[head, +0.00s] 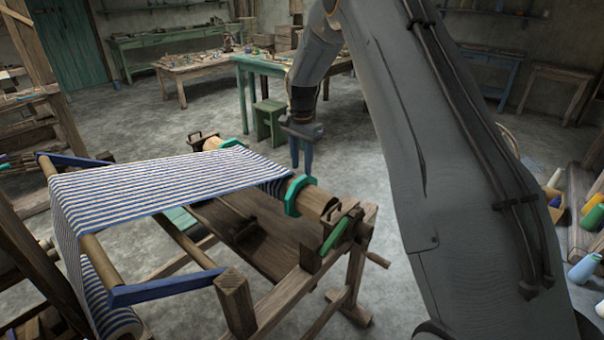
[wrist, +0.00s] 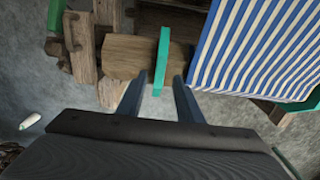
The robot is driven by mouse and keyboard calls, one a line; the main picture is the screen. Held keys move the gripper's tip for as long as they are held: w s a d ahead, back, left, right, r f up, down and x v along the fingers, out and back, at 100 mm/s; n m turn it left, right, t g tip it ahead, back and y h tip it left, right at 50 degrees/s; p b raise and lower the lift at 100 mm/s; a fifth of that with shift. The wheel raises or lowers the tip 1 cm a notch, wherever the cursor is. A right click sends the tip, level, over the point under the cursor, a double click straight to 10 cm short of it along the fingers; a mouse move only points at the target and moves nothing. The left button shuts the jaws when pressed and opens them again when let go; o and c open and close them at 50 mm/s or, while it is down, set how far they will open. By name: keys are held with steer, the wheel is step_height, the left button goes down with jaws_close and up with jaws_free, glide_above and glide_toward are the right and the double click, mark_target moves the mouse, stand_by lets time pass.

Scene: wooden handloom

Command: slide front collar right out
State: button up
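The front collar right is the green ring (head: 298,195) around the wooden roller (head: 318,202), beside the right edge of the striped cloth. In the wrist view the green collar (wrist: 161,61) shows edge-on across the roller (wrist: 125,56), with bare wood on its left and a short bare stretch between it and the cloth. My gripper (head: 302,165) points down at the roller in the head view. In the wrist view its two fingers (wrist: 163,85) are apart, one on each side of the collar's lower end. I cannot tell whether they touch it.
Blue-and-white striped cloth (head: 150,180) covers the loom's top. A green lever (head: 336,234) and wooden end post (head: 355,225) stand right of the collar. Another green collar (head: 232,143) is at the roller's far end.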

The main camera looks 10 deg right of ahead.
mark_target(301, 177)
steer(key=shift+f+p, duration=0.65)
steer(key=shift+f, duration=1.8)
jaws_close()
